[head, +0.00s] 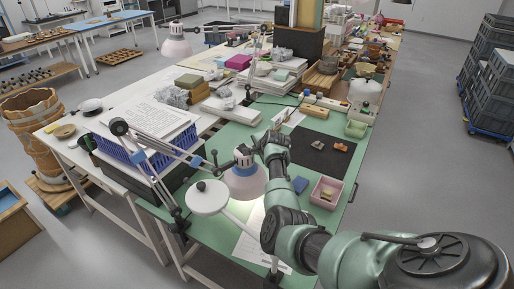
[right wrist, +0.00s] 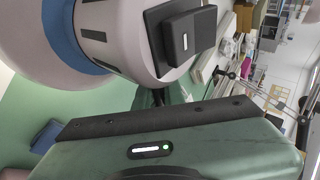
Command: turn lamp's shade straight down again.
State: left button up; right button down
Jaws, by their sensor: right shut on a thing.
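The lamp's shade (head: 245,184) is pale pink with a blue band and a grey-white cap, and hangs over the green bench mat at the end of a jointed arm (head: 165,143). Its mouth faces mostly downward in the head view; any small tilt is hard to judge. In the right wrist view the shade (right wrist: 40,35) fills the upper left, with a black block (right wrist: 178,40) on its cap. My right gripper (head: 257,148) is at the cap's right side, shut on the lamp's head; its fingertips are mostly hidden. My left gripper is out of view.
A round white disc (head: 207,198) on an arm stands close left of the shade. A blue crate (head: 140,150) with papers is farther left. A pink tray (head: 325,192), a blue block (head: 300,185) and a black mat (head: 312,160) lie to the right.

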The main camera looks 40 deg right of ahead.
jog(key=shift+f, duration=0.1)
jog(key=c, duration=1.5)
grip_release()
jog(key=shift+s, duration=0.1)
jog(key=v, duration=0.7)
jog(key=shift+s+r, duration=0.25)
